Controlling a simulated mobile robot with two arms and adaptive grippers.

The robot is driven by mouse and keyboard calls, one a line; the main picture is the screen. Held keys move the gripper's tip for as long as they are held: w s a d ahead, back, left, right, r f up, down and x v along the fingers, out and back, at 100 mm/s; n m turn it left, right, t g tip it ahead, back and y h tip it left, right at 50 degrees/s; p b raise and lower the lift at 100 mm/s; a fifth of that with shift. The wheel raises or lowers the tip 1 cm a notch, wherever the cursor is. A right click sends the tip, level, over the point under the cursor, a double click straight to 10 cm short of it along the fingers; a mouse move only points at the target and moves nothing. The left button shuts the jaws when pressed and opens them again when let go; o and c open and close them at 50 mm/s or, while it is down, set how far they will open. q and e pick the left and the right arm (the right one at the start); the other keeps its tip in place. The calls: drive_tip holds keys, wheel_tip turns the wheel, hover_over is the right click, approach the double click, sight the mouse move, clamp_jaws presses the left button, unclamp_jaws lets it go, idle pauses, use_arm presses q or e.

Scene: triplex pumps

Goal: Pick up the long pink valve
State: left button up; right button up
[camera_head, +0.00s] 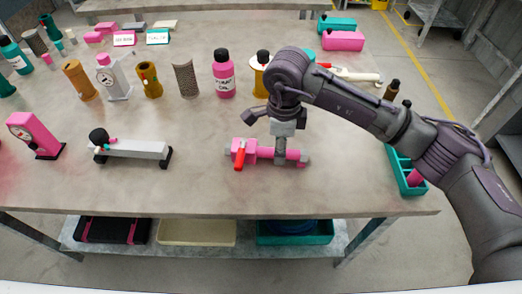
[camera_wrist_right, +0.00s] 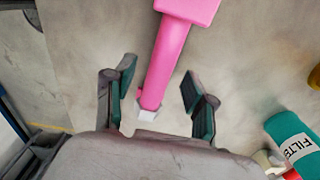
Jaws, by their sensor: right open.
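The long pink valve (camera_head: 295,156) lies on the grey table in front of me, with a red handle (camera_head: 240,155) at its left part and grey ends. My right gripper (camera_head: 281,155) is over the right part of the valve, pointing down, and hides some of it. In the right wrist view the pink pipe of the valve (camera_wrist_right: 173,52) runs between the two spread fingers of the open gripper (camera_wrist_right: 158,88), with a gap on each side. Its pale end (camera_wrist_right: 147,113) is near the palm. My left gripper is not in view.
A pink oil bottle (camera_head: 224,82) and a yellow spool-shaped part (camera_head: 260,86) stand behind the valve. A grey bar on black feet (camera_head: 135,149) is to the left. A teal tray (camera_head: 402,171) sits at the right table edge. The table in front is clear.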

drive_tip(key=shift+f, duration=0.85)
clamp_jaws()
